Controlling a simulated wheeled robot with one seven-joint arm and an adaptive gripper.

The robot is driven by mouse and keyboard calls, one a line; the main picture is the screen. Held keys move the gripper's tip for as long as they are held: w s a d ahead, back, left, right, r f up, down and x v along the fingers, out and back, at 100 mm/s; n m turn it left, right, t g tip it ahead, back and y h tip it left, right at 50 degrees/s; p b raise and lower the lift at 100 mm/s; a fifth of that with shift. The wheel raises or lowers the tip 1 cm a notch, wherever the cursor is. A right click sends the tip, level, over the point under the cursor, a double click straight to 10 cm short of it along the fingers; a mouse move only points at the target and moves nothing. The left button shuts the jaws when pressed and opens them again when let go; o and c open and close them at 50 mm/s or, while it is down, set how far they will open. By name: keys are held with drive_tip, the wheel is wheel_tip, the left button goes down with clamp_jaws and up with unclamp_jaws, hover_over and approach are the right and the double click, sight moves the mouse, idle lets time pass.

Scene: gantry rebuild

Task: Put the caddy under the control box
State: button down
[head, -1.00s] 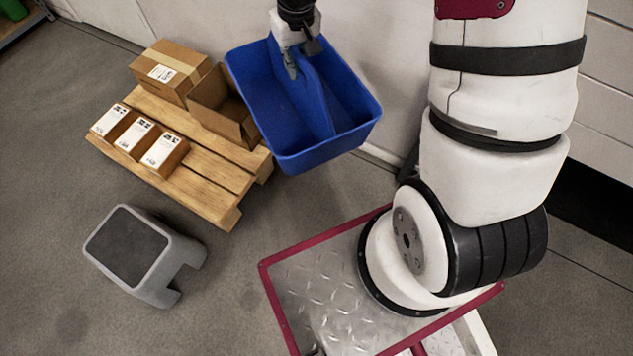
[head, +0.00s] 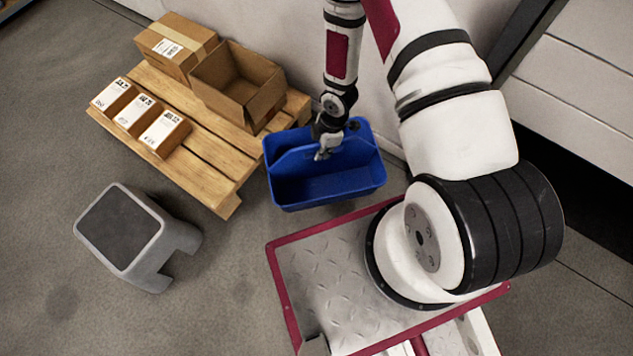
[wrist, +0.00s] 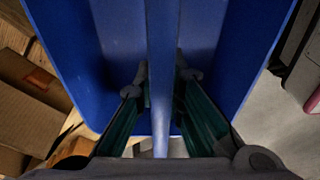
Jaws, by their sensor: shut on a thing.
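The blue caddy (head: 328,196) hangs beside the pallet's right end in the head view, above or near the floor; I cannot tell whether it touches. My gripper (head: 326,150) comes down from above and is shut on the caddy's central divider. In the wrist view, the two fingers (wrist: 161,78) stand on either side of the upright divider, and the caddy's blue walls (wrist: 70,50) spread to both sides. The caddy looks empty where its inside shows. I cannot make out a control box in either view.
A wooden pallet (head: 205,178) holds a closed carton (head: 172,50), an open carton (head: 230,108) and three small labelled boxes (head: 158,135). A grey step stool (head: 140,240) stands on the floor at left. The wall is close behind the caddy. Floor between stool and my base is clear.

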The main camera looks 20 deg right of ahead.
sight(326, 170)
drive_tip(key=s+d+f+n+g+b, duration=0.1)
drive_tip(key=s+d+f+n+b, duration=0.1)
drive_tip(key=s+f+n, duration=0.9)
drive_tip(key=w+f+b, duration=0.1)
drive_tip(key=w, duration=0.2)
drive_tip(key=w+f+m+b, duration=0.1)
drive_tip(key=w, duration=0.2)
drive_tip(key=w+f+m+b, duration=0.1)
drive_tip(key=w, duration=0.2)
drive_tip(key=shift+a+f+b, duration=0.2)
drive_tip(key=shift+f+b, duration=0.1)
drive_tip(key=shift+b, duration=0.1)
drive_tip(key=shift+w+f, duration=0.2)
drive_tip(key=shift+w, duration=0.25)
drive_tip(key=shift+w+b, duration=0.45)
drive_tip(key=shift+w, duration=0.25)
drive_tip(key=shift+w+b, duration=0.5)
drive_tip(key=shift+w, duration=0.8)
drive_tip(key=shift+w+f, duration=0.15)
drive_tip(key=shift+f, duration=0.1)
drive_tip(key=shift+f+h+b, duration=0.3)
drive_tip(key=shift+f+b, duration=0.7)
drive_tip(key=shift+f, duration=0.6)
